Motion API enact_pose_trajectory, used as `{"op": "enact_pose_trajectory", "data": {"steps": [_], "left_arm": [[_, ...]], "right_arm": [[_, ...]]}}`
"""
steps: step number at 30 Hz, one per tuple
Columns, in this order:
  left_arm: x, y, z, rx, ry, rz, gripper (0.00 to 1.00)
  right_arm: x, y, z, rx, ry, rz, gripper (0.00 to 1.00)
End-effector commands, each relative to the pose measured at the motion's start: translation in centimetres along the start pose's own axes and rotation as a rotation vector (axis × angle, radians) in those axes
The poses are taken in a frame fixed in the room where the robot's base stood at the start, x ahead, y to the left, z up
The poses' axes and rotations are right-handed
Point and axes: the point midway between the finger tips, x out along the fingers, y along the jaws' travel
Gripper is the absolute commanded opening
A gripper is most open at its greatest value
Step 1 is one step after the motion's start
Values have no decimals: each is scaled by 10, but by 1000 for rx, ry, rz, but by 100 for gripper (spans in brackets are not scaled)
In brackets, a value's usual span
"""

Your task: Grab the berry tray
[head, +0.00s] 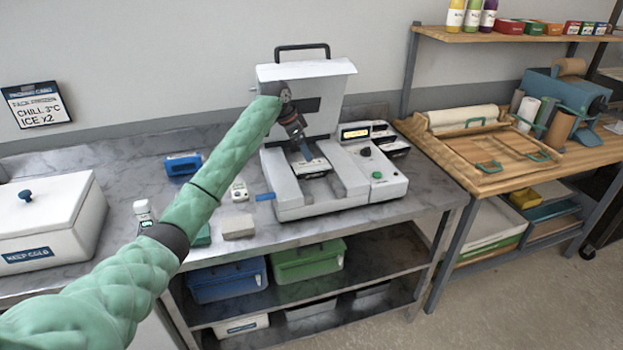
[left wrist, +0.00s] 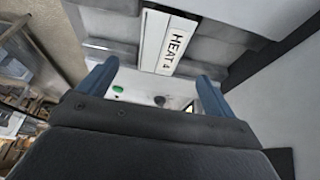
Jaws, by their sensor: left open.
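No berries show clearly in either view. A small tray-like piece with a pale top (head: 311,167) sits in the middle of the white sealing machine (head: 322,205), whose lid stands raised. It may be the berry tray; I cannot tell. My left gripper (head: 306,154) reaches into the machine from above, pointing down over that piece, and partly hides it. In the left wrist view the two blue fingers (left wrist: 154,85) stand wide apart. A white label reading HEAT 4 (left wrist: 170,42) shows beyond them, with nothing visibly held. My right gripper is in neither view.
A white KEEP COLD box (head: 48,222) stands at the left of the steel bench. A blue item (head: 183,164), a small white device (head: 239,188) and a grey block (head: 238,228) lie left of the machine. The raised lid (head: 340,110) stands close behind my gripper.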

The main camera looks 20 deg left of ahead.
Motion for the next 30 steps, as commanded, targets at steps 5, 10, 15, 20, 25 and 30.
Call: {"op": "enact_pose_trajectory", "data": {"steps": [5, 10, 15, 20, 25, 30], "left_arm": [[16, 0, 7, 0, 0, 0, 91], [21, 0, 6, -1, 0, 1, 91], [37, 0, 6, -1, 0, 3, 91], [46, 0, 6, 0, 0, 0, 91], [58, 0, 4, 0, 0, 1, 91], [74, 0, 3, -1, -1, 2, 91]], "right_arm": [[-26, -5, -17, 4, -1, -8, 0], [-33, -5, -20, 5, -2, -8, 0], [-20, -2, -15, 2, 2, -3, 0], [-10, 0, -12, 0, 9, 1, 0], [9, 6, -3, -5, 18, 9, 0], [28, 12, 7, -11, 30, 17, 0]]}}
